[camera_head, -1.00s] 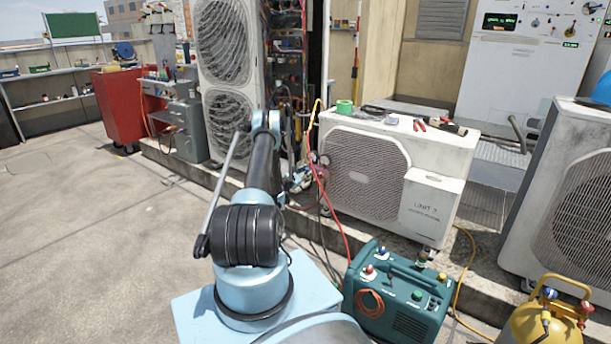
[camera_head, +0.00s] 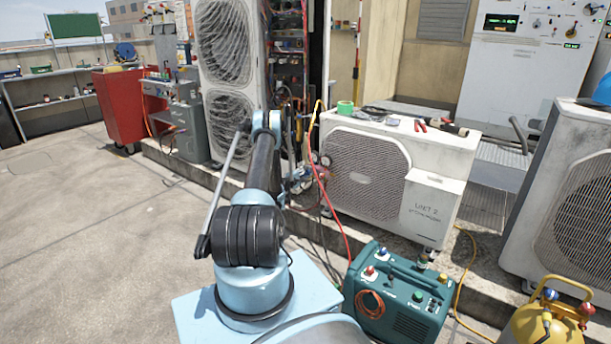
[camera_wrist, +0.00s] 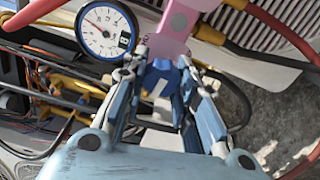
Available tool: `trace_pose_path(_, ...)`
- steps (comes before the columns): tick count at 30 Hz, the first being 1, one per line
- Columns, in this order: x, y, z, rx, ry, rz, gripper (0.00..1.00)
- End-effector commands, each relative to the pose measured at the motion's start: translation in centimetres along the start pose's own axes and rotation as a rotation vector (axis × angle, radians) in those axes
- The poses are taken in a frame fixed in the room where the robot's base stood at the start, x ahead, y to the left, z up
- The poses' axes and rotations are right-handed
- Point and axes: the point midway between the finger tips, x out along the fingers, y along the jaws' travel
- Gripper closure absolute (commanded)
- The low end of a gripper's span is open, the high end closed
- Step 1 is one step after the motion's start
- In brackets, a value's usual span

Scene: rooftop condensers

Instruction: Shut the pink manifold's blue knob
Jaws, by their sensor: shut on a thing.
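The pink manifold (camera_wrist: 178,22) shows at the top middle of the wrist view, with a round blue-rimmed gauge (camera_wrist: 106,30) beside it on the left. Its blue knob (camera_wrist: 161,76) sits below the pink body, between my fingers. My gripper (camera_wrist: 165,75) is shut on the blue knob, with one finger on each side. A white mark shows on the knob's face. The fingers hide the knob's sides. In the head view, the manifold (camera_head: 322,172) is small and partly hidden near the left end of the white condenser.
The white condenser (camera_head: 367,172) stands right beside the manifold. A teal machine (camera_head: 398,300) and a yellow cylinder (camera_head: 545,325) stand at front right. The floor at left is clear.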

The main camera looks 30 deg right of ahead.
Motion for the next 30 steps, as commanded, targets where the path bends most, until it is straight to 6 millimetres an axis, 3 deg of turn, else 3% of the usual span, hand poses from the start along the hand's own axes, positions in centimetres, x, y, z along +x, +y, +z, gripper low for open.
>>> trace_pose_path(30, 0.08, 0.07, 0.48, 0.967, -0.005, 0.0, 0.97)
